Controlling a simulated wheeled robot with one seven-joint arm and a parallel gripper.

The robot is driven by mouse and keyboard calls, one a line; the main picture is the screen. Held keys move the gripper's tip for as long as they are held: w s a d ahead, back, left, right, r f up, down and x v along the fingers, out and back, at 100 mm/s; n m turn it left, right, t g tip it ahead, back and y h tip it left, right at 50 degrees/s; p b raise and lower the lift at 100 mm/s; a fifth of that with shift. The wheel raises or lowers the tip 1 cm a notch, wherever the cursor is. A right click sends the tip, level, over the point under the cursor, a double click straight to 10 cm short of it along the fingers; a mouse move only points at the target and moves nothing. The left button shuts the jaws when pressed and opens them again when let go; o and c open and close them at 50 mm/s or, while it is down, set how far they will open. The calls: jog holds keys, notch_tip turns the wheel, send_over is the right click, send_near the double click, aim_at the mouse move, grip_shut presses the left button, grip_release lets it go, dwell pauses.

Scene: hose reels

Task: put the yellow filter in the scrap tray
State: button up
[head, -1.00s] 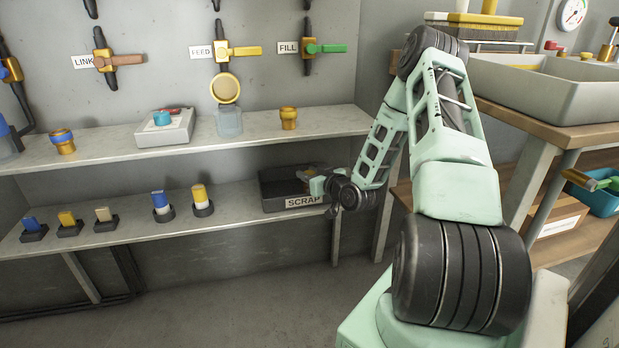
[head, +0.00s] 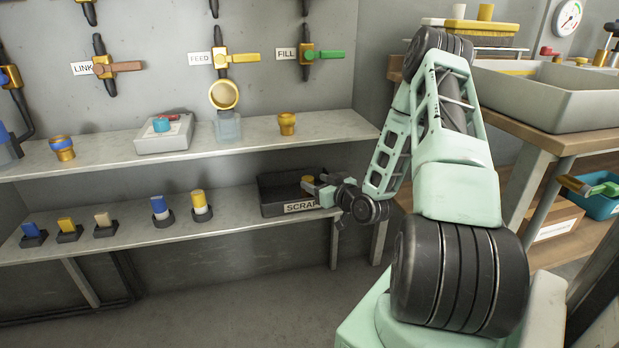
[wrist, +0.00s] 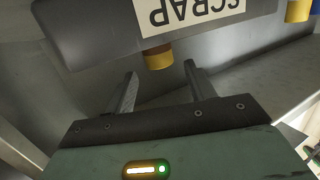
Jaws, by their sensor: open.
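A cylinder with a yellow cap and brown body, a yellow filter by its look, stands in the black scrap tray (head: 268,205). It shows in the head view (head: 307,181) and the wrist view (wrist: 158,56). My gripper (head: 314,187) is at the tray's right end. In the wrist view my gripper (wrist: 160,73) has its fingers apart, with this cylinder just beyond and between the tips, apparently untouched. The cylinder's lower part is hidden. Another yellow-topped filter (head: 199,200), with a white body, stands in a black holder on the lower shelf, left of the tray.
A blue-topped filter (head: 159,207) and several small blocks in holders stand farther left on the lower shelf. The upper shelf (head: 350,126) overhangs the tray, with a brass fitting (head: 287,124) on it. A wooden workbench (head: 530,125) stands to the right.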

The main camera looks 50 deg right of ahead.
jog(key=v, duration=0.7)
jog(key=w+a+r+n+g+y, duration=0.1)
jog(key=w+a+n+g+y, duration=0.1)
jog(key=w+a, duration=0.35)
jog(key=w+a+n+g+y, duration=0.2)
jog(key=w+a+n+g, duration=0.1)
jog(key=a, duration=0.6)
jog(key=s+a+r+n+g+y, duration=0.1)
jog(key=a+r+g, duration=0.1)
jog(key=a, duration=0.5)
jog(key=s+a+r+n+g, duration=0.1)
jog(key=a+g, duration=0.1)
jog(key=a, duration=0.5)
jog(key=s+a+r+n+g, duration=0.1)
jog(key=s+a+r+g, duration=0.1)
jog(key=s+a, duration=0.3)
jog(key=s+a+r+n+g+h, duration=0.1)
jog(key=s+a+r, duration=0.3)
jog(key=s, duration=0.7)
jog(key=s+a+r+n+g, duration=0.1)
jog(key=s+a+r+g, duration=0.2)
jog(key=s+a, duration=0.4)
jog(key=shift+s+a+g+p, duration=0.25)
jog(key=shift+s+g+p, duration=0.25)
jog(key=shift+s, duration=0.4)
jog(key=shift+r, duration=0.15)
